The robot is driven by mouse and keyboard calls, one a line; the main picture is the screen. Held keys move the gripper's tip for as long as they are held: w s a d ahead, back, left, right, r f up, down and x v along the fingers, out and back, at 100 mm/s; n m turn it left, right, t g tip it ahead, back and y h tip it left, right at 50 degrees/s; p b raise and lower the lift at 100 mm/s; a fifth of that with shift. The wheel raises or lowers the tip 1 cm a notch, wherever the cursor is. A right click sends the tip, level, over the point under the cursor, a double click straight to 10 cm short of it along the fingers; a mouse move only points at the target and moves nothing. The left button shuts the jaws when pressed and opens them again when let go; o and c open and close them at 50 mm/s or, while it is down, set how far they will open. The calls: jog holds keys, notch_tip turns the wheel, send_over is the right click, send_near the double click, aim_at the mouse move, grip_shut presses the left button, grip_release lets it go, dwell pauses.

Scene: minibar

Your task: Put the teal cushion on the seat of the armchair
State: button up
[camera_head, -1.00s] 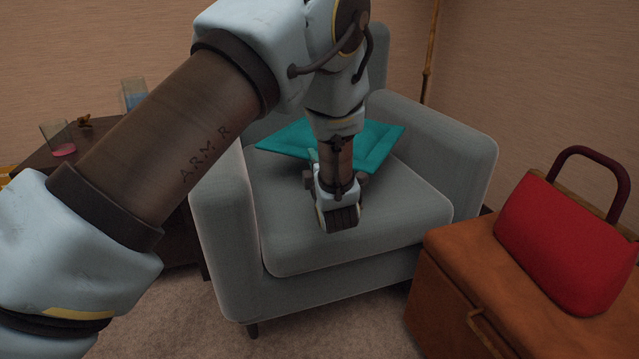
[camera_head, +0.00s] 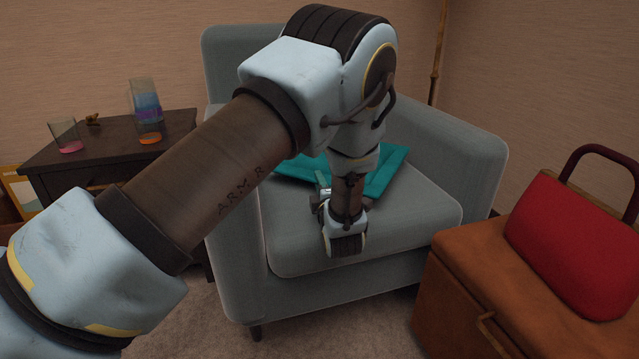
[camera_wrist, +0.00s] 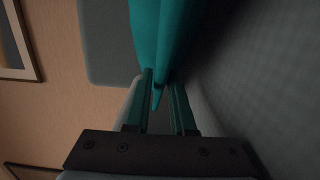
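The teal cushion (camera_head: 385,172) is over the rear part of the seat of the grey armchair (camera_head: 420,207), partly hidden behind my arm. I cannot tell whether it touches the seat. In the wrist view the cushion (camera_wrist: 167,30) reaches down between the two fingers of my gripper (camera_wrist: 160,82), which are closed on its edge.
A brown chest (camera_head: 463,262) with a red handbag (camera_head: 580,245) stands at the right. A dark side table (camera_head: 95,157) with glasses (camera_head: 147,110) stands at the left. The armchair's armrests flank the seat.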

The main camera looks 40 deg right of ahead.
jog(key=o, duration=0.3)
jog(key=shift+r, duration=0.25)
jog(key=p+v, duration=0.2)
jog(key=v, duration=1)
jog(key=shift+f+p, duration=0.1)
jog(key=shift+p, duration=0.25)
